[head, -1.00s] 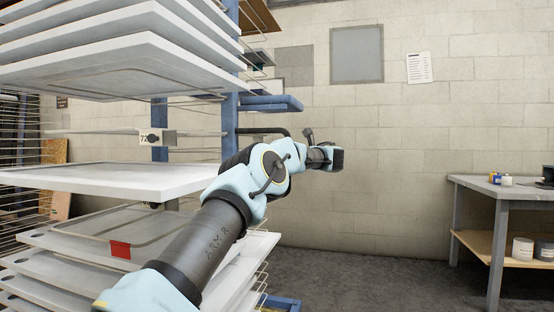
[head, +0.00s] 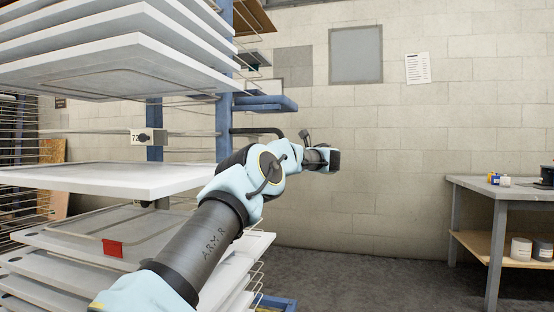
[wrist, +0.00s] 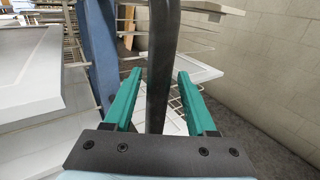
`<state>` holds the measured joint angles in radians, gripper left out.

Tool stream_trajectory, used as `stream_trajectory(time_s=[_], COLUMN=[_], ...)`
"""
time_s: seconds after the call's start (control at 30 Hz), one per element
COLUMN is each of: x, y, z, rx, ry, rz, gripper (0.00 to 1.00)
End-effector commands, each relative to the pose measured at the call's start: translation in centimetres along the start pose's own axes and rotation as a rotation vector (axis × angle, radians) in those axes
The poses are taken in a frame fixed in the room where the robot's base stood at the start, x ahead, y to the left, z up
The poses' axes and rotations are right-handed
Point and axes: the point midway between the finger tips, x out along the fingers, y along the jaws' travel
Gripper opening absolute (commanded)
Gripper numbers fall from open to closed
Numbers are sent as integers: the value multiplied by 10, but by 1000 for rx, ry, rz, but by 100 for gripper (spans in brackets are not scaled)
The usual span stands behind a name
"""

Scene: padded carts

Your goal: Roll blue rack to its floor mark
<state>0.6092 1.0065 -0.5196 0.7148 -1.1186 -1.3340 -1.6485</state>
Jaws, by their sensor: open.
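The blue rack (head: 223,130) stands at the left in the head view, with blue uprights and many white trays. A dark bar handle (head: 258,131) juts from its right side below a blue padded bracket (head: 265,103). In the wrist view, my gripper (wrist: 159,74) is open, with a teal finger on either side of the dark handle (wrist: 163,50). The handle runs between the fingers with a gap on both sides. In the head view my arm hides part of the rack, and the fingers cannot be made out. No floor mark shows.
A grey workbench (head: 500,187) with small items and tubs on its lower shelf stands at the right. A pale block wall (head: 400,140) closes the back. Dark floor (head: 370,275) between rack and bench is clear. One rack tray bears a red tag (head: 113,248).

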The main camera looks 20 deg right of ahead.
Motion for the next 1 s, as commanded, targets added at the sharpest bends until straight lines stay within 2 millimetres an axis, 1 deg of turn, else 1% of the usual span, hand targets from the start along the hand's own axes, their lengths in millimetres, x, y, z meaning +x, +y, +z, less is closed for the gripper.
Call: stream_trajectory(time_s=[0.17, 0.3, 0.4, 0.5, 0.6, 0.7, 1.0], x=[-27, -56, -74, -89, -98, -102, -103], y=[-1, 0, 0, 0, 1, 1, 1], z=[-2, -1, -2, -1, -1, -1, 0], rx=[0, 0, 0, -1, 1, 0, 0], ry=[-1, -1, 0, 0, 0, 0, 0], rz=[-4, -3, -2, -1, 1, 2, 2], gripper=[57, 57, 57, 57, 57, 57, 57])
